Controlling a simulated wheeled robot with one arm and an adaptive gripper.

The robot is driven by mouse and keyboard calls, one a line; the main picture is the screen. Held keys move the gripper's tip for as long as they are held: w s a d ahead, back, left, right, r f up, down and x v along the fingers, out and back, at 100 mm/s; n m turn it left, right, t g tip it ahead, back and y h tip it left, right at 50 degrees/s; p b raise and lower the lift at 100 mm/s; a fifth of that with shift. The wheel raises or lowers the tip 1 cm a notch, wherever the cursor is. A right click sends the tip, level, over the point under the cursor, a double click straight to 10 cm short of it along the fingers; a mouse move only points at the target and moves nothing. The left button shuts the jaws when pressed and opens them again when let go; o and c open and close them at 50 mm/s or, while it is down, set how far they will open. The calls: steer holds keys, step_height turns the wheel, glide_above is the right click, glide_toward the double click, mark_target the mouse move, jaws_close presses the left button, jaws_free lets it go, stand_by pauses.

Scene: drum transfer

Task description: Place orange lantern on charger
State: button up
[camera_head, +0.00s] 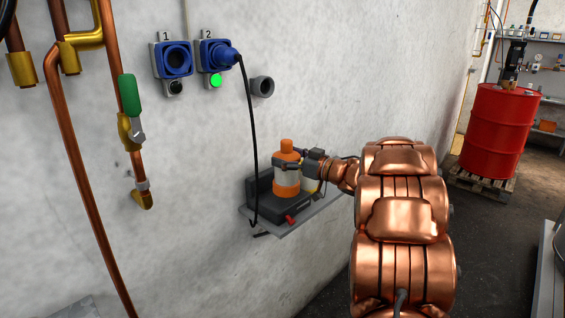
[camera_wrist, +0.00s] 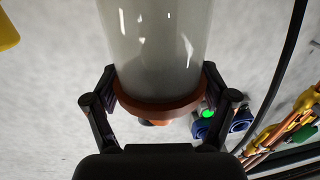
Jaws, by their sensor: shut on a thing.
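The orange lantern (camera_head: 288,178) has an orange cap, a pale clear middle and an orange lower band. In the head view it stands upright at the dark charger (camera_head: 262,200) on a small grey wall shelf (camera_head: 315,211). Whether its base is fully seated cannot be told. My gripper (camera_head: 300,163) reaches in from the right and is shut on the lantern. In the wrist view the lantern's clear body (camera_wrist: 155,45) and orange band (camera_wrist: 158,103) fill the space between the fingers of my gripper (camera_wrist: 160,78). The charger is not seen there.
A black cable hangs from blue socket 2 (camera_head: 215,54), with a green light lit, down to the shelf. Blue socket 1 (camera_head: 173,60) is empty. Copper pipes with a green-handled valve (camera_head: 129,95) run at left. A red drum (camera_head: 498,130) stands on a pallet at right.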

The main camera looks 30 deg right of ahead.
steer(key=w, duration=0.3)
steer(key=shift+w+d+f+p, duration=0.1)
steer(key=shift+d+p, duration=0.2)
steer(key=shift+d, duration=0.05)
steer(key=shift+f+p, duration=0.35)
steer(key=shift+f, duration=1.4)
steer(key=shift+f, duration=0.1)
steer(key=o, duration=1.3)
steer(key=shift+f, duration=0.1)
steer(key=shift+o, duration=0.2)
steer(key=shift+s+d, duration=0.1)
steer(key=shift+s, duration=0.1)
steer(key=b+v, duration=0.2)
steer(key=v, duration=0.9)
steer(key=shift+s, duration=0.25)
